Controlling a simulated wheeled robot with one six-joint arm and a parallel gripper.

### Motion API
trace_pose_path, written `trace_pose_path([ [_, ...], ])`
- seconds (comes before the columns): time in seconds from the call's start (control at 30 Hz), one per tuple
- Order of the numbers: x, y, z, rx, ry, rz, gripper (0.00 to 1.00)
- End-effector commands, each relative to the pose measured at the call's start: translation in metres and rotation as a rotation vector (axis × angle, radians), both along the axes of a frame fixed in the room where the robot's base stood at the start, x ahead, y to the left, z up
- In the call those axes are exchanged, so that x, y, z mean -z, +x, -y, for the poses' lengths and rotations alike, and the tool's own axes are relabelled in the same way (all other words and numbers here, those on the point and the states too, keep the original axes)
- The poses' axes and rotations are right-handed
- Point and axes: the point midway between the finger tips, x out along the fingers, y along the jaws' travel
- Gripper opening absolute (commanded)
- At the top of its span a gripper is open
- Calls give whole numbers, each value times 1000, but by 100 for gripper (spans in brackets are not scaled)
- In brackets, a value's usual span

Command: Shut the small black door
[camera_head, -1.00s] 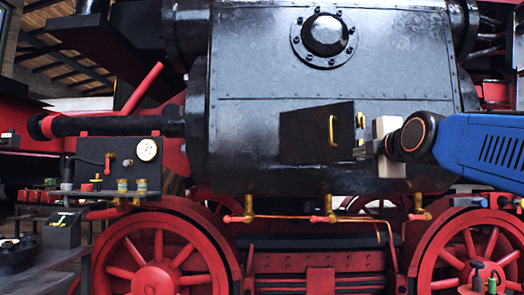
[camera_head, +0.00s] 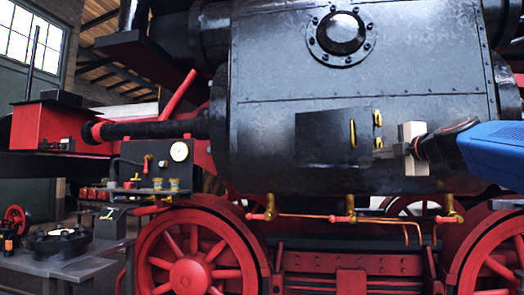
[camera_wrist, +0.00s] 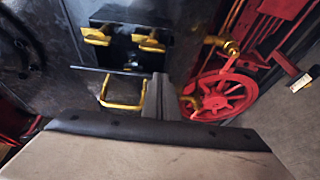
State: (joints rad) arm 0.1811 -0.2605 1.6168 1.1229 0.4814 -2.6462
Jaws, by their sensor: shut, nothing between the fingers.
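The small black door (camera_head: 322,140) is a dark plate on the side of the black boiler. It has an upright brass handle (camera_head: 352,134) near its right edge. I cannot tell whether it lies flush. Two brass fittings (camera_head: 377,118) sit just right of it. My gripper (camera_head: 382,153) is shut and empty, right of the handle and near the lower fitting. In the wrist view, the shut fingers (camera_wrist: 158,90) are close beside the U-shaped yellow handle (camera_wrist: 122,104). I cannot tell if they touch it. The two fittings (camera_wrist: 122,40) show above, on a black block.
The boiler (camera_head: 270,70) fills the middle, with a round bolted cap (camera_head: 340,34) above the door. Copper pipes with brass valves (camera_head: 350,208) run below. Red wheels (camera_head: 190,262) stand underneath. A gauge panel (camera_head: 155,165) and a grey table (camera_head: 75,268) are at left.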

Motion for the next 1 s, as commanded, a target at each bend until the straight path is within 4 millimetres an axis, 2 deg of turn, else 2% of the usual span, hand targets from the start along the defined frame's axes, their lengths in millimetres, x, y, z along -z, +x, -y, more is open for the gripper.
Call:
trace_pose_path([
  [0.4,0,26,14,-96,1,2,0],
  [1.0,-2,30,16,-121,1,7,0],
])
